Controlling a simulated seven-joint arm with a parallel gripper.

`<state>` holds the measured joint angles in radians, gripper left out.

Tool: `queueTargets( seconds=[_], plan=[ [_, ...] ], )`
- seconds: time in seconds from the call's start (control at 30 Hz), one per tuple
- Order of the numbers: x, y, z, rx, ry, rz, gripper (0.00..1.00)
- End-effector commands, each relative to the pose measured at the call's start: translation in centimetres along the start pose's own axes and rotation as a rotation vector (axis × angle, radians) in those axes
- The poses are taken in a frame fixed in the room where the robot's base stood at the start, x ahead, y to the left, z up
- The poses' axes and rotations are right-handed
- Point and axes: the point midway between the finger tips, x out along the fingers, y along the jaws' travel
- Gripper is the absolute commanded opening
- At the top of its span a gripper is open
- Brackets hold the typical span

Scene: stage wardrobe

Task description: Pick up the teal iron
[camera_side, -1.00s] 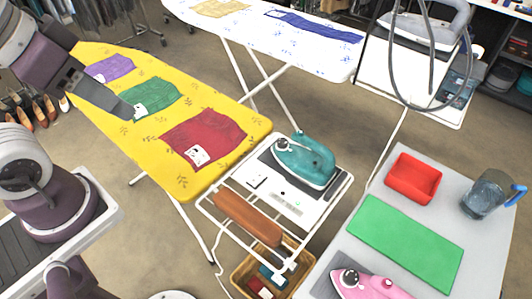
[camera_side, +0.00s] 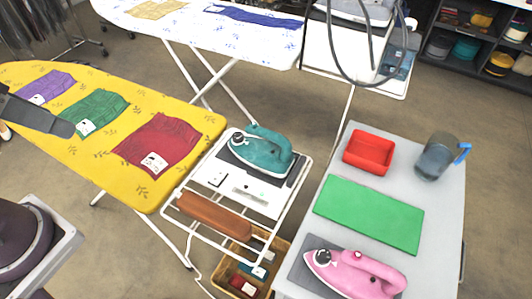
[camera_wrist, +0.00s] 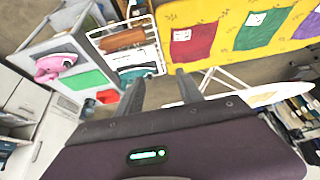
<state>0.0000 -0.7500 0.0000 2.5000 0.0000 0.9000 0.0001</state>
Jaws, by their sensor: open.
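The teal iron (camera_side: 262,150) lies on a dark pad on the white wire-framed iron rest at the end of the yellow ironing board. In the side view only a dark finger end shows at the left edge, over the yellow board near the green cloth, well away from the iron.
The yellow ironing board (camera_side: 100,160) holds purple, green and red cloths. A grey table at right holds a pink iron (camera_side: 355,275), a green mat (camera_side: 370,213), a red tray (camera_side: 368,152) and a jug (camera_side: 436,160). A basket (camera_side: 262,272) sits below the iron rest.

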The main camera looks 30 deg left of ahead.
Motion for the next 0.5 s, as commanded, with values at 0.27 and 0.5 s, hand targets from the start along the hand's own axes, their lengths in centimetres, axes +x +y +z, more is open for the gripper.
queueTargets(
  seconds=[0.27, 0.5],
  plan=[
    [0.0, 0.0, 0.0, 0.0, 0.0, 0.0, 0.48],
    [-0.03, 0.08, -0.36, 0.012, -0.005, 0.003, 0.48]
  ],
)
